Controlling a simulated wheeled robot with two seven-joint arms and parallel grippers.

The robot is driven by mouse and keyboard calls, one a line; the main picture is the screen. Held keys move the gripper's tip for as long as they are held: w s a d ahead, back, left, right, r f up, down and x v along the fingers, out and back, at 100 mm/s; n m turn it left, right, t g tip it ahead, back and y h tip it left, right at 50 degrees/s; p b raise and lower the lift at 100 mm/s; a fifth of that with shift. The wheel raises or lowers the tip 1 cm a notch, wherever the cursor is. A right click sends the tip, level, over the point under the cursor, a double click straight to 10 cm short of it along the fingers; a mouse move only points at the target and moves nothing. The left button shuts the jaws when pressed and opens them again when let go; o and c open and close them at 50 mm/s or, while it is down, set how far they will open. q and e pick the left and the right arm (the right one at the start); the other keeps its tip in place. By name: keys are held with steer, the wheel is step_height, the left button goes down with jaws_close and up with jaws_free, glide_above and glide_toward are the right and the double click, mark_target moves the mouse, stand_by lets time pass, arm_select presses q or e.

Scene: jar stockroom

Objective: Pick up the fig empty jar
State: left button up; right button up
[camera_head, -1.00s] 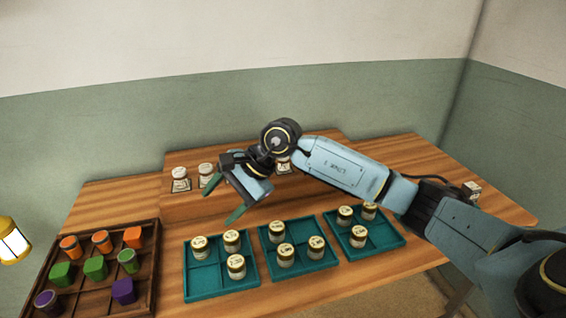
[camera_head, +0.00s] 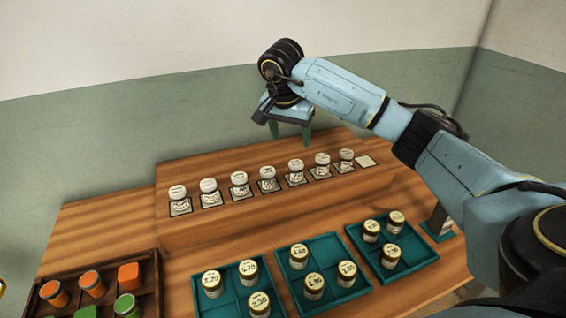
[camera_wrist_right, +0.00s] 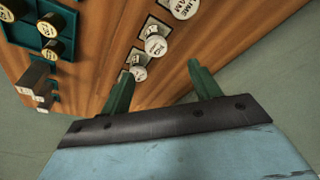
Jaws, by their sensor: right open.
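A row of several white-lidded jars stands on the raised wooden shelf (camera_head: 215,229), each on a small card. Their labels are too small to read in the head view, so I cannot tell there which is the fig jar. In the right wrist view one lid (camera_wrist_right: 183,8) seems to read "LIME JAM"; two nearer white-lidded jars (camera_wrist_right: 155,45) (camera_wrist_right: 138,73) have lettering I cannot read surely. My right gripper (camera_head: 290,133) is open and empty, above and behind the row, fingers downward. In the wrist view its green fingertips (camera_wrist_right: 160,72) are apart, near the nearest jar.
Teal divided trays (camera_head: 238,292) with gold-lidded jars stand in front of the shelf. A dark wooden crate (camera_head: 157,290) holds colored pieces at lower left. A grey block on a teal base (camera_head: 440,222) stands right.

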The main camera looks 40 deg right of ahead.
mark_target(296, 164)
steer(key=x, duration=0.7)
steer(key=shift+s, duration=0.35)
steer(key=shift+w+f, duration=0.15)
steer(key=shift+f, duration=0.2)
steer(key=shift+d+f, duration=0.1)
steer(key=shift+f, duration=0.1)
steer(key=x, duration=0.4)
steer(key=shift+f, duration=0.2)
steer(key=shift+d+f, duration=0.1)
steer(key=shift+f, duration=0.1)
steer(key=shift+c, duration=0.5)
arm_select(q)
steer(key=s, duration=0.3)
steer(key=shift+s+f+g, duration=0.2)
steer(key=shift+f+g, duration=0.1)
arm_select(e)
steer(key=c, duration=1)
